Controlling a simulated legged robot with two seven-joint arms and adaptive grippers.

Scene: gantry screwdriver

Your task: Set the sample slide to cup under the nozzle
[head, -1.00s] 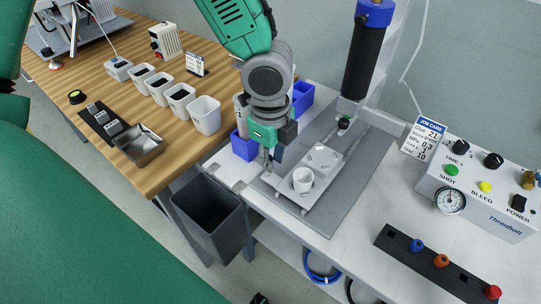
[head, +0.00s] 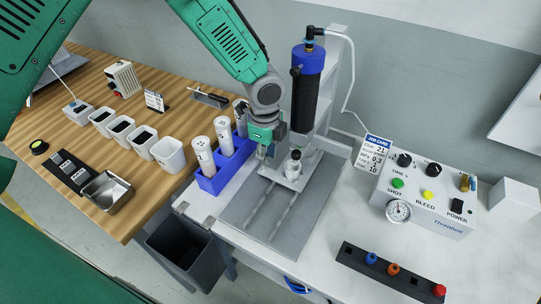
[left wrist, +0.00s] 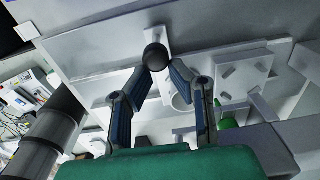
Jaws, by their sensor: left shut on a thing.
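The sample slide (head: 284,182) is a pale plate at the back end of the rails on the grey base (head: 240,210). My left gripper (head: 262,152) is at the slide's left side. My right gripper is out of view.
A blue rack (head: 212,182) with white cylinders stands close left of the base. The control box (head: 425,200), job card (head: 372,152) and black holder with coloured tips (head: 390,270) are to the right. The front of the rails is clear.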

